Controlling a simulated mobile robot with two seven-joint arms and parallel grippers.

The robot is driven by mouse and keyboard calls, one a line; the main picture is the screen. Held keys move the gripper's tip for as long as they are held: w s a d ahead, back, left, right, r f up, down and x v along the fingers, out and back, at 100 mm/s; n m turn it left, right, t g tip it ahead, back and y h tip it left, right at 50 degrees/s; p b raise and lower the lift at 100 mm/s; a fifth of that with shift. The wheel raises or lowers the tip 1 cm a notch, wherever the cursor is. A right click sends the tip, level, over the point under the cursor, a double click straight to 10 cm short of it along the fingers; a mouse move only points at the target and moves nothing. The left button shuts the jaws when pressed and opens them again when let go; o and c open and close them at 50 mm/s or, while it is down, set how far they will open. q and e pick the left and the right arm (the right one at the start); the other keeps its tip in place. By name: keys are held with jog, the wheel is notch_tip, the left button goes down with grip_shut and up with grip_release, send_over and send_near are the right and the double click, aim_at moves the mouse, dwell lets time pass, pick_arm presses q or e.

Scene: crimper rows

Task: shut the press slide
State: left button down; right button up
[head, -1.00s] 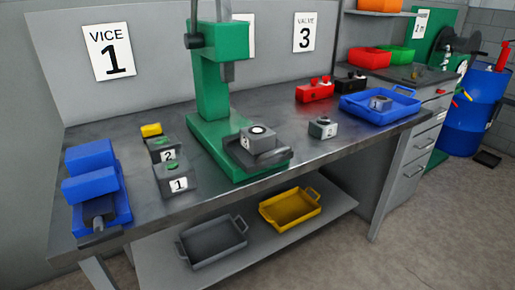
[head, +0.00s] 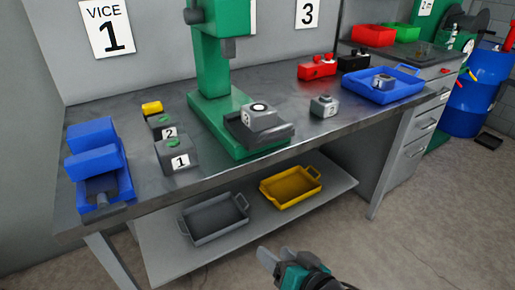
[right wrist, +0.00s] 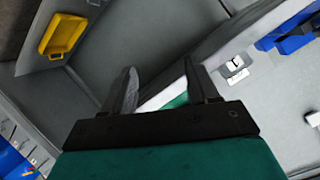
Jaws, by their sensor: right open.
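The green press (head: 212,75) stands in the middle of the bench in the head view. Its dark slide (head: 275,138) sticks out at the front right of the green base, out from under the ram (head: 229,48). A grey numbered block (head: 262,119) with a dark round top sits on the slide. My right gripper (head: 270,253) is open and empty, low in front of the bench, below and well apart from the slide. Its two fingers also show apart in the right wrist view (right wrist: 160,70). My left gripper is not in view.
Blocks 1 (head: 177,155) and 2 (head: 162,126) and a blue vice (head: 97,165) stand left of the press. Another grey block (head: 324,106) and a blue tray (head: 372,95) are right. The lower shelf holds a grey tray (head: 214,220) and yellow tray (head: 291,187).

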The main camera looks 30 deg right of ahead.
aim_at(239, 134)
jog(key=w+d+r+m+t, duration=0.1)
jog(key=r+m, duration=0.3)
jog(key=r, duration=0.1)
jog(key=w+d+r+m+t, duration=0.1)
jog(key=d+r+m+t, duration=0.1)
jog(key=r+m, duration=0.2)
jog(key=w+d+r+m+t, duration=0.1)
jog(key=r+m, duration=0.2)
jog(key=r, duration=0.2)
jog(key=shift+w+d+r+m+t, duration=0.2)
jog(key=shift+r+m+t, duration=0.1)
jog(key=shift+m, duration=0.1)
jog(key=c, duration=0.9)
jog(key=shift+w+r+h, duration=0.1)
jog(key=shift+r+h, duration=0.1)
jog(key=shift+h, duration=0.1)
jog(key=shift+c, duration=0.8)
jog(key=w, duration=0.9)
jog(key=w+a, duration=0.1)
jog(key=w, duration=0.3)
jog(key=shift+w+a, duration=0.1)
jog(key=shift+w, duration=0.3)
grip_shut()
jog(key=shift+w, duration=0.2)
jog(key=w, duration=0.8)
jog(key=shift+a, duration=0.3)
